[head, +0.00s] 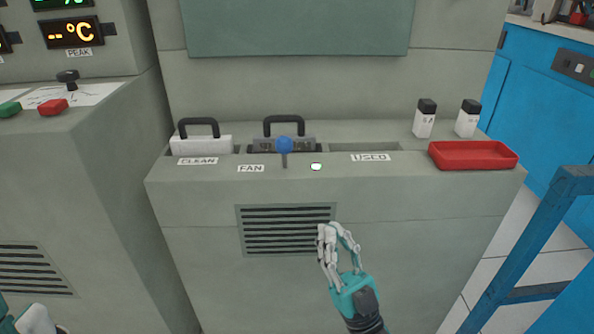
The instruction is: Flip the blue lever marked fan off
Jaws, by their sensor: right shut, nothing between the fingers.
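The blue lever (284,146) has a round blue knob on a short dark stem. It stands on the front of the grey console, just right of the FAN label (251,168), with its knob up. A small lit white lamp (316,167) is to its right. My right gripper (336,228) is shut and empty in front of the vent, below and to the right of the lever, not touching it. My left gripper (38,318) shows only partly at the bottom left corner; its fingers cannot be made out.
Behind the lever are a white handled block (201,145) at CLEAN, a grey handled block (270,143), and an empty slot (364,147) at USED. A red tray (473,155) and two black-capped white batteries (424,119) stand right. A blue frame (540,240) is at far right.

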